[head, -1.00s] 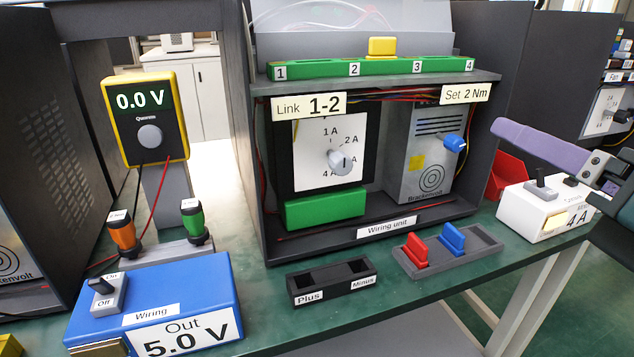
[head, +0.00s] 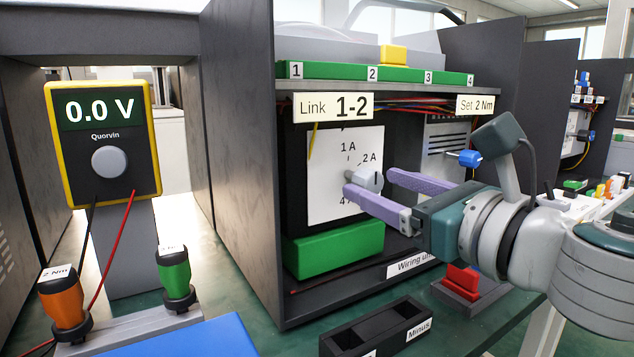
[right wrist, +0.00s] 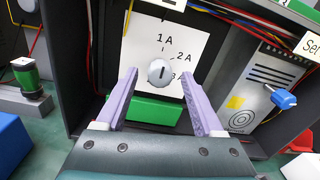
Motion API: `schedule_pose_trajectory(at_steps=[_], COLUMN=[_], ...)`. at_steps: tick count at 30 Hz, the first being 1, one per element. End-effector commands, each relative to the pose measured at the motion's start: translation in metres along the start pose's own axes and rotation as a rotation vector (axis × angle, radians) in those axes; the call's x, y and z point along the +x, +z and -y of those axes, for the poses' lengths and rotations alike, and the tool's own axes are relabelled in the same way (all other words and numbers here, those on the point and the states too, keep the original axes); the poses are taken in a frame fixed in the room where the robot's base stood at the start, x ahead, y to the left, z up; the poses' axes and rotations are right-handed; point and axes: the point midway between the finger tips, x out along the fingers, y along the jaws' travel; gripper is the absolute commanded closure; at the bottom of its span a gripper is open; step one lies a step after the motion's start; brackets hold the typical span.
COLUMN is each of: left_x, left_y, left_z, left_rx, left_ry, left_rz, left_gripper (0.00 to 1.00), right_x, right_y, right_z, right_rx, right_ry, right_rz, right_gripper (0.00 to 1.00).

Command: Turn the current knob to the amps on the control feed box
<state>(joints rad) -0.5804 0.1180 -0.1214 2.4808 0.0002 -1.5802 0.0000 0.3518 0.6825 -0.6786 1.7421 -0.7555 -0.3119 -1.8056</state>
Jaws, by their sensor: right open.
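The current knob (head: 372,181) is a round grey-white knob on a white dial panel (head: 325,190) marked 1 A, 2 A and further values partly hidden. It also shows in the right wrist view (right wrist: 160,73), with a short dark mark on its face. My right gripper (head: 368,184) is open, its two purple fingers pointing at the panel. In the right wrist view the fingertips (right wrist: 159,76) lie on either side of the knob, with gaps showing. Whether they reach past its face is unclear. My left gripper is not in view.
A green block (head: 335,249) sits below the dial. A grey device with a blue knob (head: 470,158) stands to the right. A meter (head: 105,140) reads 0.0 V at left. A black Plus/Minus holder (head: 345,342) and a red plug (head: 461,280) lie in front.

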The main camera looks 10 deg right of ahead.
Motion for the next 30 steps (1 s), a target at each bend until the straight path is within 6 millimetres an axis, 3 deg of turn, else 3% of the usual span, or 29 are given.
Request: schedule_pose_trajectory(at_steps=[6,15,30], left_x=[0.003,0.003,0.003], left_y=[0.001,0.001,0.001], left_z=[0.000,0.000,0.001], left_rx=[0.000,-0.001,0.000], left_ry=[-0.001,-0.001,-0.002], left_rz=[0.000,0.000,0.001], left_gripper=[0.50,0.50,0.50], right_x=[0.021,0.024,0.023], right_y=[-0.001,-0.001,-0.001], right_z=[0.000,0.000,0.000], right_rx=[0.001,0.002,0.002], right_ry=[0.000,0.000,0.000], right_rz=[0.000,-0.001,-0.001], right_gripper=[0.31,0.31,0.86])
